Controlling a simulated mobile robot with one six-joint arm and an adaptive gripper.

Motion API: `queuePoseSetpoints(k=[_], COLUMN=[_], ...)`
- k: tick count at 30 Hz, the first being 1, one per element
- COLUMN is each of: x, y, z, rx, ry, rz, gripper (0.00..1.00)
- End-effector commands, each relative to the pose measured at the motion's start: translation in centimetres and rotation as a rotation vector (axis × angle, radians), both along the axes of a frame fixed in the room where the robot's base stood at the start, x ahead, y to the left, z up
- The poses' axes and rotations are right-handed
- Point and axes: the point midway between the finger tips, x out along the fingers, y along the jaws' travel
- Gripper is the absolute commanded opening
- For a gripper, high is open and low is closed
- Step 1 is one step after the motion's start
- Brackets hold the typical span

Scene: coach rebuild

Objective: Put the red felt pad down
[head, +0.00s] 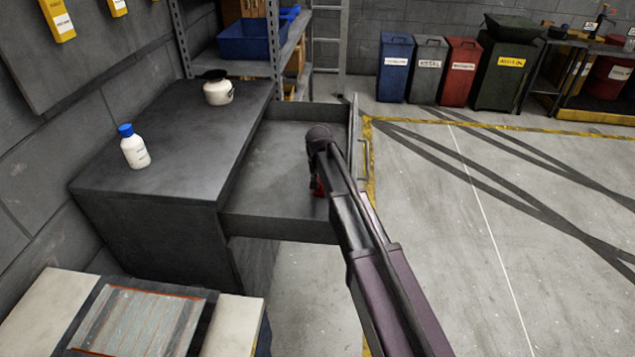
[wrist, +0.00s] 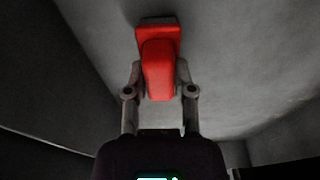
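The red felt pad (wrist: 158,72) is between the two fingers of my gripper (wrist: 160,80) in the wrist view. Both fingers close in on its sides, and its wider end extends past the fingertips. In the head view only a small red part of the pad (head: 319,187) shows below the end of my arm, which hides the rest. My gripper is over the open drawer (head: 265,180) of the dark grey cabinet. The drawer's grey floor shows around the pad; I cannot tell whether the pad touches it.
On the cabinet top (head: 185,135) stand a white bottle with a blue cap (head: 134,150) and a white jar (head: 218,92). The drawer front (head: 354,150) stands to the right of my gripper. The visible drawer floor is otherwise clear. Several bins (head: 428,70) stand far back.

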Motion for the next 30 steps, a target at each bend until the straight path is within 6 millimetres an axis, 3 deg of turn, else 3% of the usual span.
queuePoseSetpoints(k=[1, 3, 4, 20, 30], x=[0.0, 0.0, 0.0, 0.0, -0.3], y=[0.0, 0.0, 0.0, 0.0, 0.1], z=[0.0, 0.0, 0.0, 0.3, 2.4], rx=[0.0, 0.0, 0.0, 0.0, 0.0], ry=[0.0, 0.0, 0.0, 0.0, 0.0], rz=[0.0, 0.0, 0.0, 0.0, 0.0], gripper=[0.45, 0.66, 0.67, 0.67, 0.67])
